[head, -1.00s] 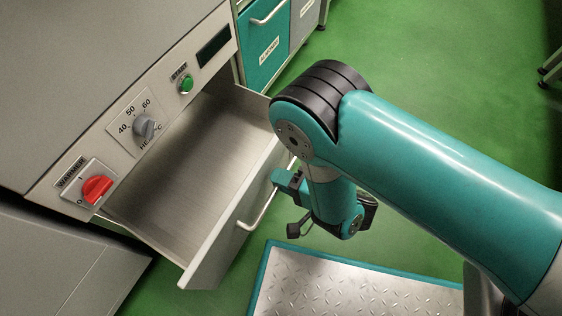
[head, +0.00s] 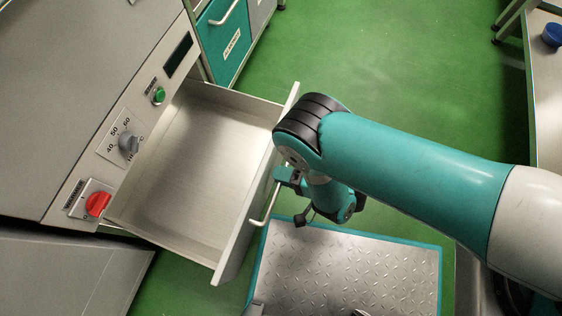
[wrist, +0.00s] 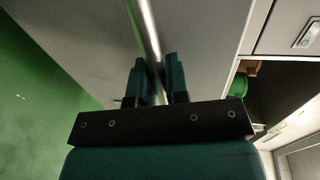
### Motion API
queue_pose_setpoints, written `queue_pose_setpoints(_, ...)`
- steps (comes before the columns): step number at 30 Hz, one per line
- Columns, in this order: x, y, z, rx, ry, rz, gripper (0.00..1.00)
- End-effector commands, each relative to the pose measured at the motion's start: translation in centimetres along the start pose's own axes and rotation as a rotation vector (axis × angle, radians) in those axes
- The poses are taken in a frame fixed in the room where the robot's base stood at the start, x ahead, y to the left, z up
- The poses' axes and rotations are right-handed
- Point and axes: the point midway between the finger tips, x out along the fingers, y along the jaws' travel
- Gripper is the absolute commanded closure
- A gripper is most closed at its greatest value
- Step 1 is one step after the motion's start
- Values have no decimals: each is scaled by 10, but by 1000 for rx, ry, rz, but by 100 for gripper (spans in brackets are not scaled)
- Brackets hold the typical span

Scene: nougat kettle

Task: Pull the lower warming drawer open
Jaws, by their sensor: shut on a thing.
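The lower warming drawer (head: 190,165) stands pulled out from the grey cabinet, and its empty metal inside shows in the head view. Its front panel (head: 232,245) carries a bar handle (head: 262,212). My gripper (head: 284,186) is at the handle in the head view, partly hidden by my arm. In the wrist view my gripper (wrist: 156,80) has its two fingers on either side of the handle bar (wrist: 150,35), shut on it. The drawer front (wrist: 205,45) fills much of that view.
The control panel above the drawer has a red knob (head: 98,204), a grey dial (head: 128,143) and a green button (head: 158,95). A teal drawer unit (head: 225,45) stands behind. A metal tread plate (head: 350,265) lies on the green floor (head: 400,80). A bench (head: 547,90) is at right.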

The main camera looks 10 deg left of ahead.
Motion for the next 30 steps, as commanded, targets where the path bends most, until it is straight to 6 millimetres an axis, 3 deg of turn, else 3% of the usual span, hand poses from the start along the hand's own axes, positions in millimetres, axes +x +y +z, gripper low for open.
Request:
queue_pose_setpoints(2, 1, 0, -4, 0, 13, 1, 100)
queue_pose_setpoints(3, 1, 0, -4, 0, 12, 1, 76)
queue_pose_setpoints(5, 1, 0, -3, -1, 10, 1, 62)
queue_pose_setpoints(20, 0, 0, -1, 0, 4, 1, 62)
queue_pose_setpoints(30, -16, -8, -2, 1, 4, 2, 62)
